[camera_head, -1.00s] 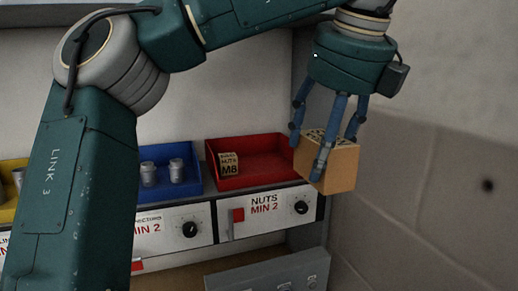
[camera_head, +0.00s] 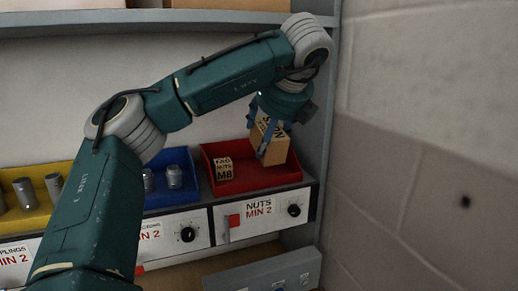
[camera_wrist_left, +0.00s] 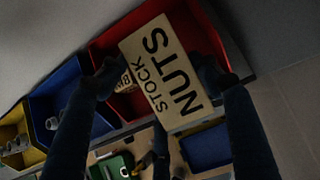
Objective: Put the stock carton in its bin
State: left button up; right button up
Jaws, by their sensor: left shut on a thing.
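The stock carton (camera_head: 277,150), a tan box, reads "STOCK NUTS" in the left wrist view (camera_wrist_left: 165,72). My left gripper (camera_head: 266,138) is shut on it, with fingers on two sides, in the head view and in the wrist view (camera_wrist_left: 160,82). The carton is at the right part of the red bin (camera_head: 238,191), labelled "NUTS MIN 2". I cannot tell whether it touches the bin floor. A small M8 nuts box (camera_head: 224,169) stands at the left in this bin. My right gripper is not in view.
A blue bin (camera_head: 184,199) with metal cylinders adjoins on the left, then a yellow bin (camera_head: 28,222) with more cylinders. The shelf's side panel (camera_head: 322,130) and a block wall (camera_head: 430,180) stand close on the right. An upper shelf (camera_head: 150,16) runs above.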

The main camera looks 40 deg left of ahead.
pick_arm(q)
jog(key=x, duration=0.5)
jog(key=shift+s+d+f, duration=0.2)
jog(key=shift+d+f, duration=0.15)
jog(key=shift+d, duration=0.1)
jog(key=a+h+p, duration=0.1)
jog(key=p, duration=0.1)
jog(key=w+a+g+h+p, duration=0.1)
jog(key=p, duration=0.2)
jog(key=shift+f+g+h, duration=0.15)
jog(key=shift+g+h, duration=0.15)
jog(key=shift+h, duration=0.1)
jog(key=shift+f+p, duration=0.2)
jog(key=shift+p, duration=0.2)
jog(key=shift+f, duration=0.9)
jog(key=shift+f, duration=0.1)
jog(key=o, duration=1.9)
jog(key=shift+c, duration=0.2)
jog(key=shift+o, duration=0.4)
jog(key=shift+s+d, duration=0.1)
